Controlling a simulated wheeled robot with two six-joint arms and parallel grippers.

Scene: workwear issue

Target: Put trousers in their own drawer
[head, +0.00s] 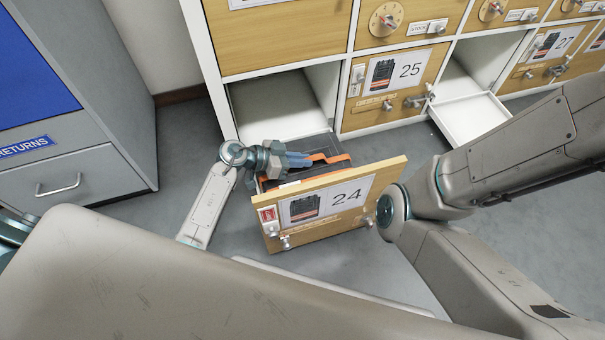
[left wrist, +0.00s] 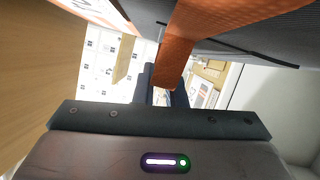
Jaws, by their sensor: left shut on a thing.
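The trousers (head: 322,170), dark grey with orange bands, are at the pulled-out drawer 24 (head: 350,212), behind its wooden front. The front carries a picture of dark folded clothing and the number 24. My left gripper (head: 300,160) reaches over the drawer from the left and is shut on the trousers. In the left wrist view the dark cloth (left wrist: 255,28) and an orange band fill the upper part, close to the fingers. How much of the cloth rests on the drawer floor is hidden. My right arm shows at the right, but its gripper does not.
Drawer 25 (head: 424,68) is closed, beside the open bay of drawer 24. A white door or tray (head: 473,117) stands open further right. A grey returns cabinet (head: 75,160) stands at the left. Grey floor is clear between it and drawer 24.

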